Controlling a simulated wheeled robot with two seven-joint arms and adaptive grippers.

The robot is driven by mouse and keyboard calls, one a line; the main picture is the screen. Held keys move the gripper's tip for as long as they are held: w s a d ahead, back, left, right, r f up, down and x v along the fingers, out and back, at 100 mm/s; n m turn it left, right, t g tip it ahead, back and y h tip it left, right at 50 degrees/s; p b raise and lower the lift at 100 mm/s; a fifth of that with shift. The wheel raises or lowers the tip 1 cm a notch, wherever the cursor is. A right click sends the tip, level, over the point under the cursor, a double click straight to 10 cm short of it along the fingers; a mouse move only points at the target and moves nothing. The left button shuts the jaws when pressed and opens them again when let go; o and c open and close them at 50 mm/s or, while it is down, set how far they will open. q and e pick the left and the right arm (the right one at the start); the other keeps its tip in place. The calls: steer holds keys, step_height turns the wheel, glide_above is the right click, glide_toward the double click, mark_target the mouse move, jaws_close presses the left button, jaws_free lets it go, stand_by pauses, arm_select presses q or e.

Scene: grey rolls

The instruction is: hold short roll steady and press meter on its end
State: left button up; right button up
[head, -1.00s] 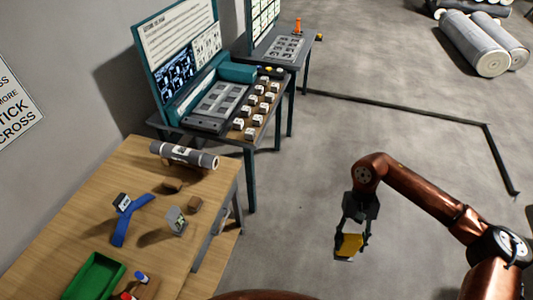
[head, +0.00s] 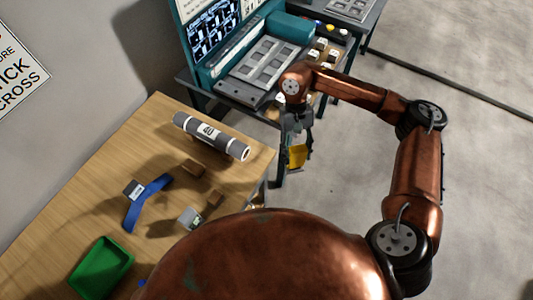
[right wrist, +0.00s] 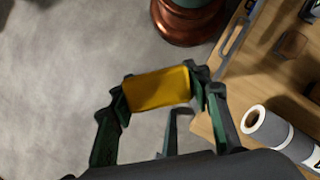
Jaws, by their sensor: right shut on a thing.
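The short grey roll (head: 210,136), with a white label, lies on its side on the wooden table (head: 120,150), seemingly on brown blocks. Its near end shows as a pale ring around a dark core in the right wrist view (right wrist: 252,118). My right gripper (head: 298,150) is shut on a yellow block-like thing, apparently the meter (right wrist: 158,88). It holds the meter beyond the table's right edge, to the right of the roll and apart from it. My left gripper is out of view.
A blue Y-shaped stand (head: 148,198), brown blocks (head: 194,168), a small grey device (head: 190,217) and a green tray (head: 101,266) are on the table. A teal-framed bench with a panel (head: 265,67) stands behind. The floor at right is clear.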

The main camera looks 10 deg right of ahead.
mark_target(290, 170)
steer(key=f+b, duration=0.2)
steer(key=f, duration=0.1)
steer(key=w+f+b, duration=0.1)
steer(key=shift+a+f, duration=0.25)
steer(key=shift+a, duration=0.05)
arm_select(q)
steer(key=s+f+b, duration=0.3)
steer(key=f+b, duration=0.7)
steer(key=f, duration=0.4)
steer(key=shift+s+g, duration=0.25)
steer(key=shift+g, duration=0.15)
arm_select(e)
steer(key=shift+g, duration=0.3)
steer(key=f, duration=1.1)
steer(key=shift+w+a+f, duration=0.1)
steer(key=shift+w+f, duration=0.1)
steer(key=shift+f, duration=0.2)
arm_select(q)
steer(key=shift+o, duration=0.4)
